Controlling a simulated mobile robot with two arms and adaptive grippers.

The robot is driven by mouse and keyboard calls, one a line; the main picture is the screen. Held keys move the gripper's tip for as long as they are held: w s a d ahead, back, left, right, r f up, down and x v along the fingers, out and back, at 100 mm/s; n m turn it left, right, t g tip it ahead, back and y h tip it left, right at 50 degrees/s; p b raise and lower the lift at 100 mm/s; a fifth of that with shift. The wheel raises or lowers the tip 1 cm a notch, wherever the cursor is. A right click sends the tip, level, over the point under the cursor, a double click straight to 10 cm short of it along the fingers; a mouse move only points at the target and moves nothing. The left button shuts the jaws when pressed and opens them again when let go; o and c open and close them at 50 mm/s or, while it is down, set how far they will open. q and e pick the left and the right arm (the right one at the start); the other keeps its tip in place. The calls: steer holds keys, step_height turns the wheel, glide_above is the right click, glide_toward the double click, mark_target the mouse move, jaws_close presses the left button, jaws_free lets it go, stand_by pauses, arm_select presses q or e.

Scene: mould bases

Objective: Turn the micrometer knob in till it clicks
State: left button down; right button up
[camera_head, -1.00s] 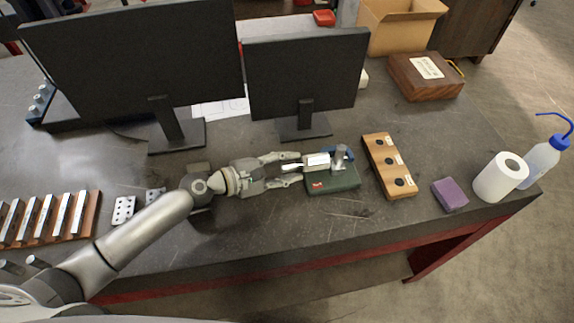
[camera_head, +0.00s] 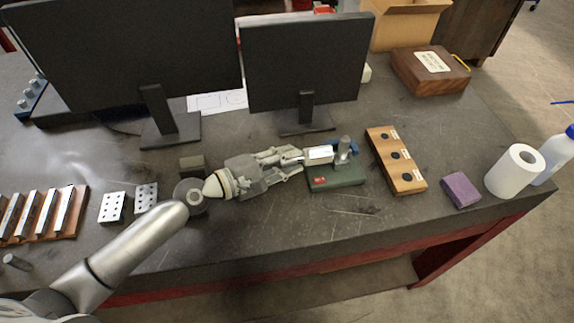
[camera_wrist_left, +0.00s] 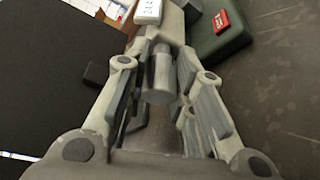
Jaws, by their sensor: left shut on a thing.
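The micrometer (camera_head: 319,154), with a pale display face, sits on a green base (camera_head: 345,178) on the bench. It also shows at the top of the left wrist view (camera_wrist_left: 148,10). Its grey cylindrical knob (camera_wrist_left: 160,75) points toward my left wrist and lies between the fingers. My left gripper (camera_head: 298,162) is at the micrometer's left end, shut on the knob. In the left wrist view the fingers (camera_wrist_left: 160,85) stand along both sides of the knob. In the head view the fingers largely hide the knob. My right gripper is not in view.
A wooden block with dark holes (camera_head: 396,160) stands right of the base, then a purple block (camera_head: 461,190) and a paper roll (camera_head: 514,171). A monitor (camera_head: 305,65) stands close behind. Perforated metal blocks (camera_head: 112,207) lie left. The bench in front is clear.

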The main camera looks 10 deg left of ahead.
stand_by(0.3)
arm_select(q)
steer(key=c, duration=1.2)
jaws_free()
steer(key=shift+c, duration=0.2)
steer(key=v, duration=1.2)
